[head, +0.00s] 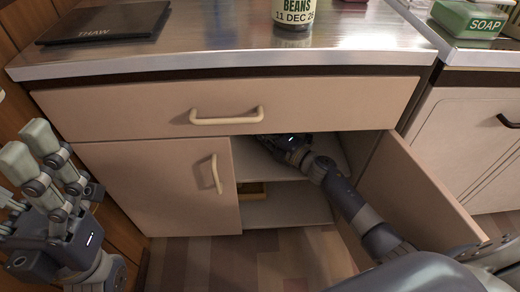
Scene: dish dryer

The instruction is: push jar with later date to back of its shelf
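A jar (292,14) with a pale label reading "BEANS 11 DEC 26" stands on the countertop at the top edge of the head view; its top is cut off. My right arm reaches into the open cabinet, above its middle shelf (325,153). My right gripper (268,141) is mostly hidden behind the drawer front, so its fingers and anything near them cannot be made out. No jar shows inside the cabinet. My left gripper (20,170) is at the left edge, fingers spread, open and empty, away from the cabinet.
The right cabinet door (415,195) stands open beside my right arm; the left door (165,190) is shut. A yellowish item (251,190) sits in the lower compartment. A dark board marked "THAW" (105,22) and a green soap box (468,20) lie on the counters.

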